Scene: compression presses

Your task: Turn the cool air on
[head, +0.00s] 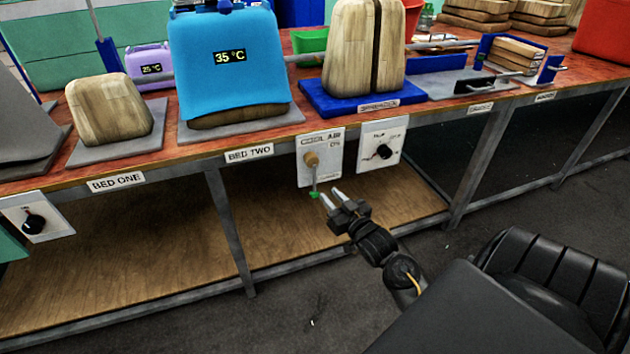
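The cool air panel (321,155) is a white plate on the bench front, to the right of the "BED TWO" label. It carries a tan round pivot (311,160) and a thin lever hanging straight down to a green tip (314,195). My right gripper (331,198) is just right of the green tip, with its two pale fingers apart and nothing between them. The fingers point up and left towards the lever; I cannot tell whether one touches it. My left gripper is out of view.
A second white panel (382,143) with a black knob is close on the right. Another knob panel (36,217) is at far left. Below the bench are a wooden shelf (150,265) and metal legs.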

